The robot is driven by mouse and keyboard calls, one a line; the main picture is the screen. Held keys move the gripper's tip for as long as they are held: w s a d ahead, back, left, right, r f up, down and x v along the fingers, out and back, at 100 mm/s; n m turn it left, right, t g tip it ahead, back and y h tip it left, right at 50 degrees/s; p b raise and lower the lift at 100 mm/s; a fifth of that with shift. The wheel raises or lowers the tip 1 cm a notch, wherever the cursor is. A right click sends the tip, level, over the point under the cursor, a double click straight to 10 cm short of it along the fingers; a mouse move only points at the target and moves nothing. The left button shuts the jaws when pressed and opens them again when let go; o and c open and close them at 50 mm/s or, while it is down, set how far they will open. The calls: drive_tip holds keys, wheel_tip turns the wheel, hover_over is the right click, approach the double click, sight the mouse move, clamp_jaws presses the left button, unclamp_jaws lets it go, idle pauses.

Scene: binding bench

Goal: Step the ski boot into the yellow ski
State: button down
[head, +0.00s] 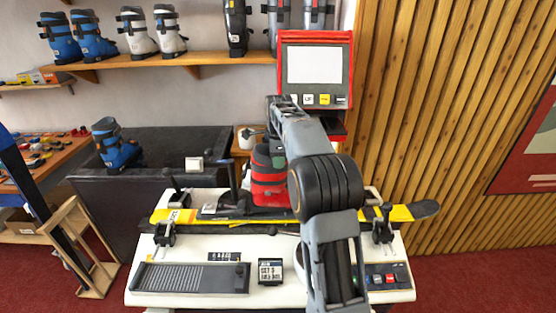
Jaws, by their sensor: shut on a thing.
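The red and black ski boot (268,187) stands upright over the middle of the yellow ski (400,214), just left of my arm. My gripper (269,143) is at the top of the boot and shut on it; my arm hides most of the fingers. The ski lies across the white bench between clamps, its dark tip at the right. Black binding parts (212,208) sit on the ski left of the boot. The boot's sole is low at the ski, but I cannot tell whether it touches the binding. The binding behind my arm is hidden.
The white bench (200,257) carries a left clamp (165,236), a right clamp (382,233), a ribbed grey pad (190,278) and a small display (270,271). A red-framed screen (314,66) stands behind. A blue boot (116,146) sits on the dark counter at left.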

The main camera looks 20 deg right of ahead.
drive_tip(key=shift+f+b, duration=0.65)
drive_tip(key=shift+f, duration=0.85)
drive_tip(key=shift+r, duration=0.15)
drive_tip(key=c, duration=0.5)
unclamp_jaws()
wheel_tip(320, 180, up, 5)
drive_tip(key=p, duration=0.4)
drive_tip(key=shift+r+p, duration=0.35)
drive_tip(key=shift+r, duration=2.1)
